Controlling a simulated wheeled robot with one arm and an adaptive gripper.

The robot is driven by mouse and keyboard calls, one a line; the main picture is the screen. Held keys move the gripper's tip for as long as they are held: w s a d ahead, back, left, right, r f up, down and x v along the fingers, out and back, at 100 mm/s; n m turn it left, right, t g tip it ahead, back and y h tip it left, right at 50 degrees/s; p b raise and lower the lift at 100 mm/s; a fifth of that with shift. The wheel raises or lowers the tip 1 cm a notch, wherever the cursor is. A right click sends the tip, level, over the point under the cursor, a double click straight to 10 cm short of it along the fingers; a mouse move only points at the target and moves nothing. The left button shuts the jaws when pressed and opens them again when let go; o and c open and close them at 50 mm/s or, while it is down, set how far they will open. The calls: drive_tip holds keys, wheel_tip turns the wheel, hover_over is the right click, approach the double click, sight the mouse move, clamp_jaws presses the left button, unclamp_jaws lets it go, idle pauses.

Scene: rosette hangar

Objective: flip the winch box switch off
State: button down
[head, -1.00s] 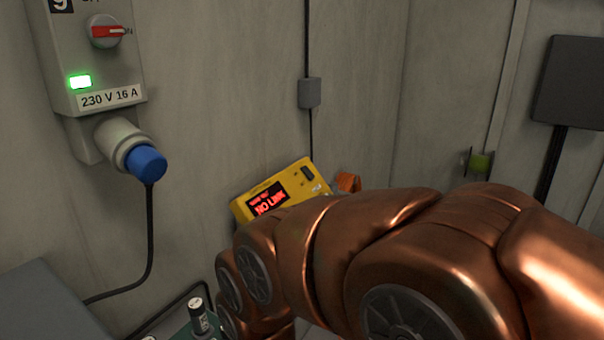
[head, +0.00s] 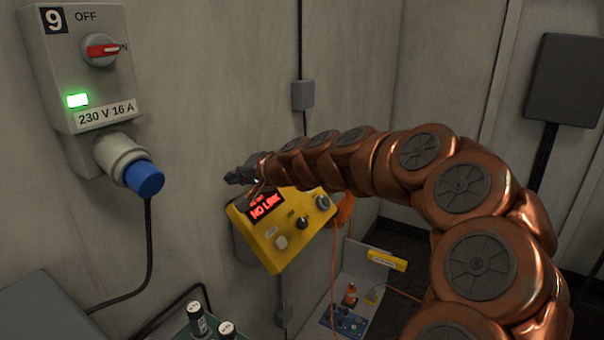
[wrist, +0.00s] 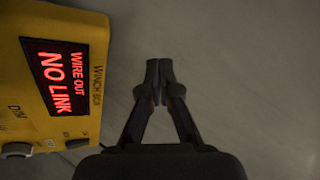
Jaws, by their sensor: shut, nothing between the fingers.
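The winch box (head: 283,245) is a yellow case with a red-lit screen (head: 265,207) reading NO LINK, mounted low on the wall in the head view. Its face has a pale knob (head: 282,242) and dark knobs. In the wrist view the winch box (wrist: 30,95) fills the left, its screen (wrist: 55,75) reading WIRE OUT, NO LINK. A small dark part (wrist: 77,143) near its lower edge may be the switch; its position is unclear. My gripper (head: 230,177) is just above the box's upper left edge. Its fingers (wrist: 158,68) are shut and empty, beside the box.
A grey power box (head: 88,60) with a red-handled switch, green light and blue plug (head: 145,178) hangs at left. A lower tray (head: 350,315) with small items and orange cable lies right of the winch box.

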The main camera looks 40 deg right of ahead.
drive_tip(key=s+d+m+h, duration=0.2)
drive_tip(key=d+m+h, duration=0.2)
drive_tip(key=d, duration=0.9)
drive_tip(key=s+d+m+t+h+p, duration=0.1)
drive_tip(key=d+m+h, duration=0.3)
drive_tip(key=d, duration=1)
drive_tip(key=shift+s+m, duration=0.45)
drive_tip(key=shift+m, duration=0.05)
drive_tip(key=shift+d+f, duration=0.1)
drive_tip(key=w+f+b, duration=0.2)
drive_tip(key=w+a+f+b, duration=0.1)
drive_tip(key=w+f+b, duration=0.1)
drive_tip(key=f, duration=0.1)
drive_tip(key=shift+w+a+f, duration=0.15)
drive_tip(key=shift+f, duration=0.1)
drive_tip(key=shift+w+a+f+b, duration=0.2)
drive_tip(key=shift+w+f+b, duration=0.35)
drive_tip(key=shift+w+f, duration=0.05)
drive_tip(key=shift+w+f+b, duration=0.25)
drive_tip(key=shift+f+b, duration=0.1)
